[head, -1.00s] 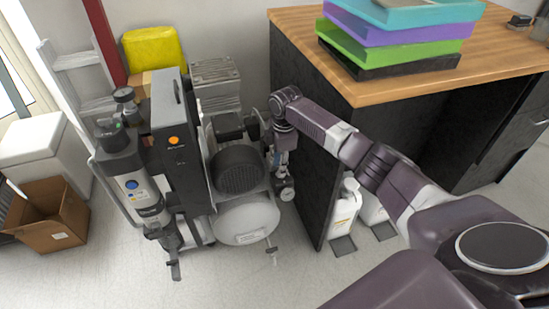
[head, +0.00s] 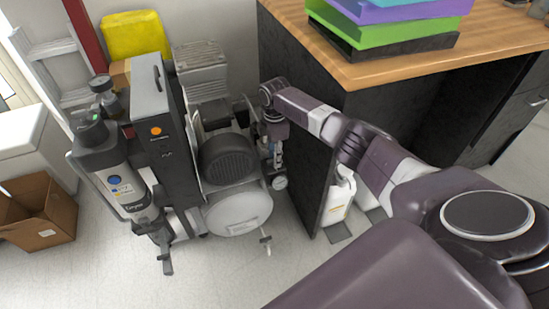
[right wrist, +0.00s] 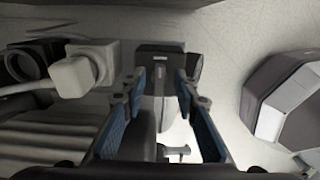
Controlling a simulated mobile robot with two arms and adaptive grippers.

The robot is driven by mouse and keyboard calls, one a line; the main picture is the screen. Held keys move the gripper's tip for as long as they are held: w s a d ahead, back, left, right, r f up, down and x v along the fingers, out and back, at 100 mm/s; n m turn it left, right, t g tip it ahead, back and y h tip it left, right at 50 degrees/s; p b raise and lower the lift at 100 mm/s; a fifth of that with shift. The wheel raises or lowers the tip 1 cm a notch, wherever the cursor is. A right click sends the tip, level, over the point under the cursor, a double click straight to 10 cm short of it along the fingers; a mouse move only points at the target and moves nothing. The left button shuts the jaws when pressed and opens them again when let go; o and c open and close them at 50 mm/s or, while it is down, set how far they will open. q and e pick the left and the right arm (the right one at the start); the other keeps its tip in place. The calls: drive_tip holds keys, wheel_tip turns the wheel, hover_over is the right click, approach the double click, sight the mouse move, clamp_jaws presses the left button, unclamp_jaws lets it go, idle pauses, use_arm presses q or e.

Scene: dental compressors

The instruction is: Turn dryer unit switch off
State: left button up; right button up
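The dryer unit (head: 163,110) is a tall dark box at the left of the compressor in the head view, with a round orange control (head: 156,131) on its front. I cannot tell whether that control is the switch, or how it is set. My right gripper (head: 275,152) points down on the right side of the compressor, beside the black cabinet wall. In the right wrist view its two blue-padded fingers (right wrist: 162,118) are apart, with a dark block (right wrist: 159,62) showing beyond and between them. I cannot tell if they touch it. My left gripper is not in view.
The compressor has a dark motor (head: 228,158) and a pale tank (head: 239,209). A gauge (head: 279,183) sits close to my right gripper. The wooden-topped desk (head: 400,68) and white jugs (head: 337,203) stand right of it. A cardboard box (head: 40,212) lies at far left. The front floor is clear.

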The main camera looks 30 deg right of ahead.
drive_tip(key=shift+f, duration=0.15)
drive_tip(key=shift+c, duration=0.7)
clamp_jaws()
